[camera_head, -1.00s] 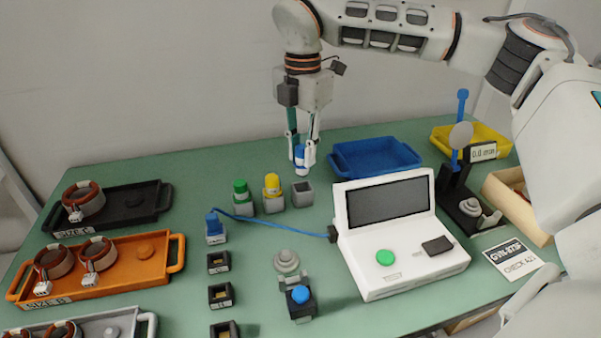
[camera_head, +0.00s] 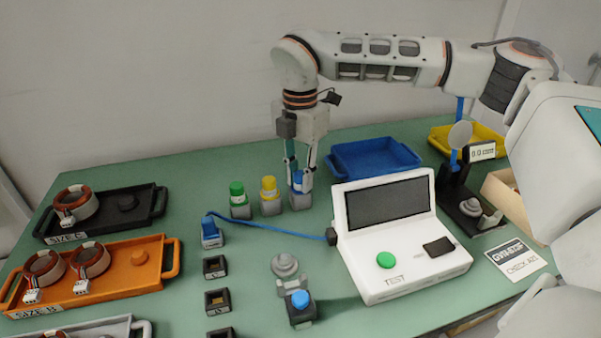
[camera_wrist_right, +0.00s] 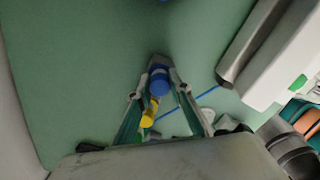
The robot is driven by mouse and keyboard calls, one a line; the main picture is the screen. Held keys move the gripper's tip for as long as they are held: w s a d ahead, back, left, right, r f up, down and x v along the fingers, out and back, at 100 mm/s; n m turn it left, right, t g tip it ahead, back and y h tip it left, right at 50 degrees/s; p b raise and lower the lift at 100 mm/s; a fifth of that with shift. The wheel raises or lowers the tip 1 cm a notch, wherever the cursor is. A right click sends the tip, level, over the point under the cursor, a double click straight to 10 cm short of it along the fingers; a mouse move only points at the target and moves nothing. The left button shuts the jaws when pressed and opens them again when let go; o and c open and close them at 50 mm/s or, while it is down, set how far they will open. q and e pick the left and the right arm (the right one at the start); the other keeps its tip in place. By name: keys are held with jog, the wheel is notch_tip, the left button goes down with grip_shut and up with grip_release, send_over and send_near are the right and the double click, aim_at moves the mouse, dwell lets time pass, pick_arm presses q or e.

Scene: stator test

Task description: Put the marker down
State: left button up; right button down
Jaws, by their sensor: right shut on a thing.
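The blue-topped marker (camera_head: 297,181) stands upright in or right at the grey square holder (camera_head: 299,202), the rightmost of a row. My right gripper (camera_head: 301,186) is shut on the marker from above, with a finger on each side. In the right wrist view the blue marker (camera_wrist_right: 159,80) sits between the fingertips, with the grey holder (camera_wrist_right: 158,61) just beyond it. How deep the marker sits in the holder is hidden by the fingers. My left gripper is not in view.
Green (camera_head: 238,199) and yellow (camera_head: 269,195) markers stand in holders to the left. A blue tray (camera_head: 374,173) lies close to the right, and the white tester (camera_head: 405,238) stands in front. A blue cable (camera_head: 265,227) crosses the table before the holders.

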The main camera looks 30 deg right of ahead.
jog(key=c, duration=1.8)
grip_release()
jog(key=shift+c, duration=0.2)
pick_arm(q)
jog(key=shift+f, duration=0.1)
pick_arm(e)
jog(key=shift+f, duration=0.1)
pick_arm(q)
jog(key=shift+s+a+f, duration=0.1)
pick_arm(e)
jog(key=shift+r, duration=0.2)
notch_tip(320, 180, up, 7)
jog(key=shift+r+p, duration=0.1)
jog(key=shift+p, duration=0.55)
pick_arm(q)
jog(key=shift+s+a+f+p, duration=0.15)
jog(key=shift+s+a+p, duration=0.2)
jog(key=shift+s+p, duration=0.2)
pick_arm(e)
notch_tip(320, 180, up, 5)
jog(key=shift+r, duration=0.2)
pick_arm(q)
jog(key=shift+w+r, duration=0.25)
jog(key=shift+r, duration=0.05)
